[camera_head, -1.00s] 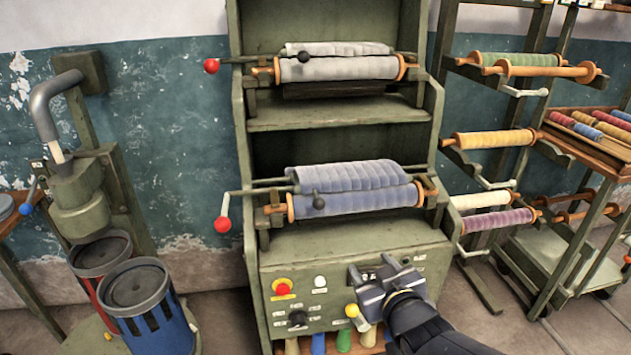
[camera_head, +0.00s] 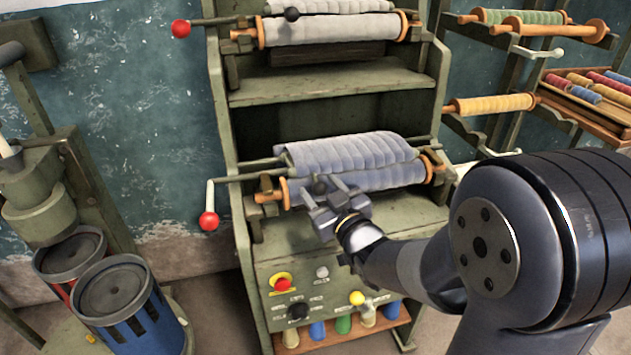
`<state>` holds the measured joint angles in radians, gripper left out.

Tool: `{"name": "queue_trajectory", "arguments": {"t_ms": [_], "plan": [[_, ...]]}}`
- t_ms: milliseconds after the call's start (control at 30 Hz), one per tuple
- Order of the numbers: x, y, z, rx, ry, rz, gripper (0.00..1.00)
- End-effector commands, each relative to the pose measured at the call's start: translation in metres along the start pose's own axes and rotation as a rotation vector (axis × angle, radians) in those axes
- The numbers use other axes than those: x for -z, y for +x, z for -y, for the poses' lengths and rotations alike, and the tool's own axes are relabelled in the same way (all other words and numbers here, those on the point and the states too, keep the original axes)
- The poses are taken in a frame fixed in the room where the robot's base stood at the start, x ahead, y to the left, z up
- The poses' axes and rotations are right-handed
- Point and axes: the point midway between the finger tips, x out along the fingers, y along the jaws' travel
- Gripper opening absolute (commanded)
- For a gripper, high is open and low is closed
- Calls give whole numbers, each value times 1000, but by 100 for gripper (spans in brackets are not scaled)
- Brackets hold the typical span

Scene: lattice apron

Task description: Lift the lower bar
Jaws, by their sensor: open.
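The lower bar (camera_head: 247,178) is a thin grey-green rod across the lower bay of the green cabinet. A pale crank with a red ball (camera_head: 209,220) hangs from its left end. A blue quilted cloth (camera_head: 350,153) hides much of the bar, above a blue-wrapped roller (camera_head: 385,178) with orange ends. A dark round knob (camera_head: 320,185) shows in front of the roller. My gripper (camera_head: 328,190) is open, at this knob in the picture. I cannot tell whether the jaws touch it or surround it.
An upper bar (camera_head: 218,21) with a red ball and a white roller (camera_head: 335,29) sits above the empty shelf (camera_head: 335,82). A control panel (camera_head: 340,280) with buttons lies below my gripper. Bins (camera_head: 130,300) stand left, and a spool rack (camera_head: 480,130) stands right.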

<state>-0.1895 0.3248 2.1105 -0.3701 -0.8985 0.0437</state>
Motion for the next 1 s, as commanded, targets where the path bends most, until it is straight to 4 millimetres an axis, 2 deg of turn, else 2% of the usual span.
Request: {"name": "queue_trajectory", "arguments": {"t_ms": [100,200,567,1000], "plan": [[1,16,0,1,1,-1,52],[0,23,0,0,0,-1,52],[0,28,0,-1,0,0,52],[0,28,0,0,0,0,16]]}}
